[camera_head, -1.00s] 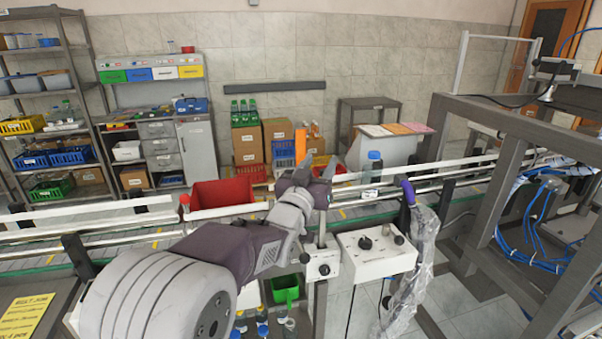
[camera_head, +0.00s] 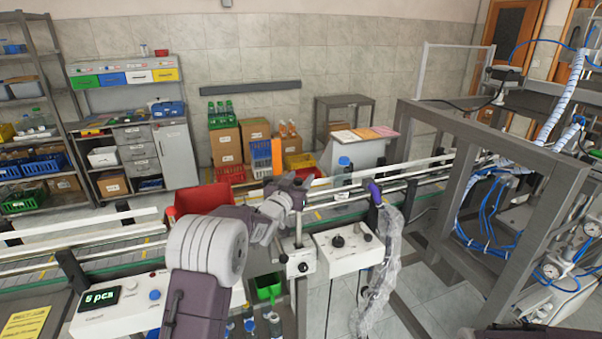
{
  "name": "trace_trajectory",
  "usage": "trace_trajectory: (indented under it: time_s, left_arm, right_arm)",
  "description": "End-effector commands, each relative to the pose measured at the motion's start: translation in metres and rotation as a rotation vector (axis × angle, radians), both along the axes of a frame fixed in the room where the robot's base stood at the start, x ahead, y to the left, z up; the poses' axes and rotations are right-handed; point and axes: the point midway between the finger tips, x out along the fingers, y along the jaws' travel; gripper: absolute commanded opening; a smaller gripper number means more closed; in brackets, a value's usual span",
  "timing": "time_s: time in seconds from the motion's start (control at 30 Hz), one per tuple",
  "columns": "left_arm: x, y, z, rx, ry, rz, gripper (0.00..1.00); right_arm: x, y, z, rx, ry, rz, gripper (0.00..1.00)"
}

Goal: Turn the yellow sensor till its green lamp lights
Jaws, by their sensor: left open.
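My left gripper (camera_head: 289,184) is over the conveyor rail, beside the top of a metal post (camera_head: 299,238). Its jaws are open, with no object visible between them. I cannot make out the yellow sensor or its green lamp; the gripper and wrist cover the area at the post's top. An upright orange piece (camera_head: 277,157) shows just behind the gripper, and I cannot tell what it belongs to. A white box with a black knob (camera_head: 299,263) is fixed low on the post. My right gripper is out of view.
A white control box (camera_head: 349,250) and a plastic-wrapped hose (camera_head: 380,265) stand right of the post. A red bin (camera_head: 203,199) is left of the gripper. A bottle (camera_head: 343,170) stands on the conveyor. A grey frame (camera_head: 505,185) fills the right.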

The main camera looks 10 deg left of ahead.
Motion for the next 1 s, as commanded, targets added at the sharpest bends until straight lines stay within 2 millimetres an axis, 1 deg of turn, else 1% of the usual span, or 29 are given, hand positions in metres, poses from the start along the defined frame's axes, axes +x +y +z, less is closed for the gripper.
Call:
trace_trajectory:
  time_s: [0.03, 0.13, 0.4, 0.47, 0.5, 0.57, 0.67, 0.73, 0.77, 0.9, 1.0]
  left_arm:
    - [0.006, -0.001, 0.002, 0.000, 0.000, 0.000, 0.46]
    - [0.013, -0.002, 0.001, -0.001, 0.000, 0.000, 0.46]
    - [0.015, -0.002, 0.000, -0.001, 0.000, 0.000, 0.46]
    - [0.015, -0.002, 0.000, -0.001, 0.000, 0.000, 0.29]
    - [0.015, -0.002, 0.000, -0.001, 0.000, 0.000, 0.18]
    - [0.015, -0.002, 0.000, 0.000, 0.000, 0.000, 0.01]
    - [0.015, -0.002, 0.000, 0.000, 0.000, 0.000, 0.00]
    - [0.015, -0.002, -0.002, 0.000, -0.002, 0.007, 0.00]
    - [0.015, -0.002, -0.003, 0.002, -0.003, 0.014, 0.00]
    - [0.016, 0.000, -0.008, 0.002, -0.012, 0.095, 0.00]
    - [0.016, 0.001, -0.004, -0.001, -0.012, 0.165, 0.00]
  right_arm:
    - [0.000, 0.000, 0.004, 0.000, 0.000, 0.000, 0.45]
    - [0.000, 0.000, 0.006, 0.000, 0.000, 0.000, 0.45]
    - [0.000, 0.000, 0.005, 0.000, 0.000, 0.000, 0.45]
    - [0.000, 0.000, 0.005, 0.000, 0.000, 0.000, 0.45]
    - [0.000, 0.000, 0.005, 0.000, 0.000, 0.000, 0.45]
    - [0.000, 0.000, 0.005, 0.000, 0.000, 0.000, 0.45]
    - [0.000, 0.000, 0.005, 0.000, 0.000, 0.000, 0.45]
    - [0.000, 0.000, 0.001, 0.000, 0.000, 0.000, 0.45]
    - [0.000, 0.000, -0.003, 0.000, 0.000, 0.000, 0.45]
    - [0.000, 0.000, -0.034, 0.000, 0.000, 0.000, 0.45]
    - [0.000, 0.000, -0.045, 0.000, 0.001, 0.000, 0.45]
